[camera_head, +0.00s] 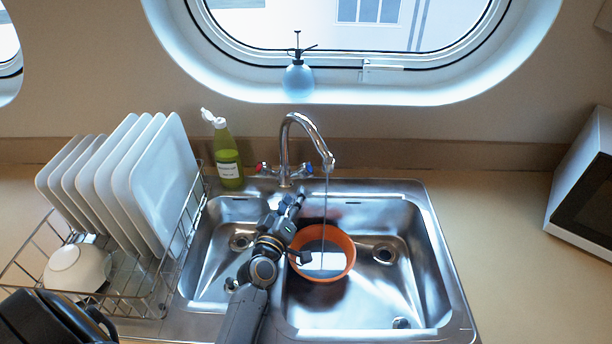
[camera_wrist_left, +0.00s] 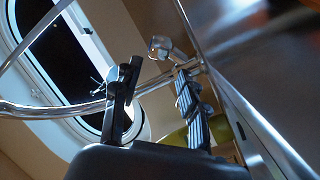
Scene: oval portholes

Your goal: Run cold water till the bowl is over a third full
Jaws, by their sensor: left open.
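The chrome faucet (camera_head: 285,150) stands behind the double sink, with a red-marked handle (camera_head: 261,168) on its left and a blue-marked handle (camera_head: 307,169) on its right. A thin stream of water (camera_head: 325,215) falls from the spout into the orange bowl (camera_head: 346,245) in the right basin. A pale, reflective surface shows inside the bowl; its exact level is hard to judge. My left gripper (camera_head: 292,204) is open just in front of the faucet, below the blue handle and apart from it. Its spread fingers (camera_wrist_left: 158,105) show in the left wrist view, with chrome faucet parts beyond them. My right gripper is out of view.
A dish rack with white plates (camera_head: 165,185) and a white bowl (camera_head: 78,268) stands left of the sink. A green bottle (camera_head: 228,160) stands behind the left basin. A blue spray bottle (camera_head: 298,80) is on the porthole sill. Counter right of the sink is clear up to a white appliance (camera_head: 585,190).

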